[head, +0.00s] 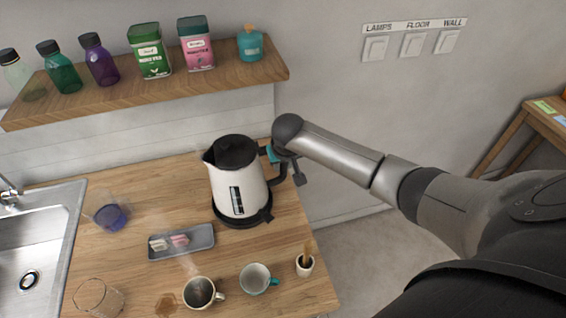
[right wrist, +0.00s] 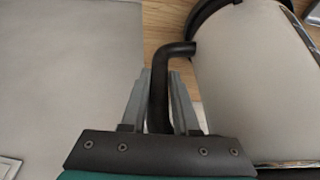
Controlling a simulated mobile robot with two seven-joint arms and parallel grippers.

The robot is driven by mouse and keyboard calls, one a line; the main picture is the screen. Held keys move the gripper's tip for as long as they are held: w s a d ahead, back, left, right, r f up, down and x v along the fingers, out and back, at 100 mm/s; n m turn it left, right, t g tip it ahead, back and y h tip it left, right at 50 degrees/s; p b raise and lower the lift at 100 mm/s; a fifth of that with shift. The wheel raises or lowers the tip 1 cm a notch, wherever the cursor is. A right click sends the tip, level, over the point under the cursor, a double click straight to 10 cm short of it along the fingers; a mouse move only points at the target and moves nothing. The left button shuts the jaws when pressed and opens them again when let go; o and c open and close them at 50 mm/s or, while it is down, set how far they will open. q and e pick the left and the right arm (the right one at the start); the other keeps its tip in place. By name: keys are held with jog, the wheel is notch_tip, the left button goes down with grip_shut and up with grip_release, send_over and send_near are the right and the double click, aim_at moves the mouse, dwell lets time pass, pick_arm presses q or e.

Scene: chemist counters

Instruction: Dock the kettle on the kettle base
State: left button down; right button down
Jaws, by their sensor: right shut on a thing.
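The white kettle (head: 238,190) with a black lid and spout stands at the right end of the wooden counter. It is over the black kettle base (head: 258,217) and looks upright; whether it is fully seated cannot be told. My right gripper (head: 282,167) is at the kettle's black handle, on its right side. In the right wrist view its fingers (right wrist: 160,95) straddle the dark handle (right wrist: 160,75) and are shut on it, with the kettle's pale body (right wrist: 245,80) to the right. My left gripper is not in view.
A grey tray (head: 200,248) with small sweets, a glass (head: 111,216), two mugs (head: 200,293) (head: 257,279) and a small pot (head: 305,265) stand nearby. A shelf (head: 120,92) with bottles and tins hangs above. The sink (head: 35,240) is at left.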

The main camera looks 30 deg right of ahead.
jog(key=shift+w+a+f+b, duration=0.1)
jog(key=shift+w+f+b, duration=0.1)
jog(key=shift+f+b, duration=0.2)
dwell(0.8)
jog(key=c, duration=0.9)
grip_release()
jog(key=shift+s, duration=0.1)
jog(key=shift+c, duration=0.2)
jog(key=shift+s+f, duration=0.25)
jog(key=shift+f, duration=0.1)
jog(key=p+v, duration=0.3)
jog(key=p, duration=0.1)
jog(key=shift+w+r, duration=0.1)
jog(key=shift+w, duration=0.05)
jog(key=v, duration=0.8)
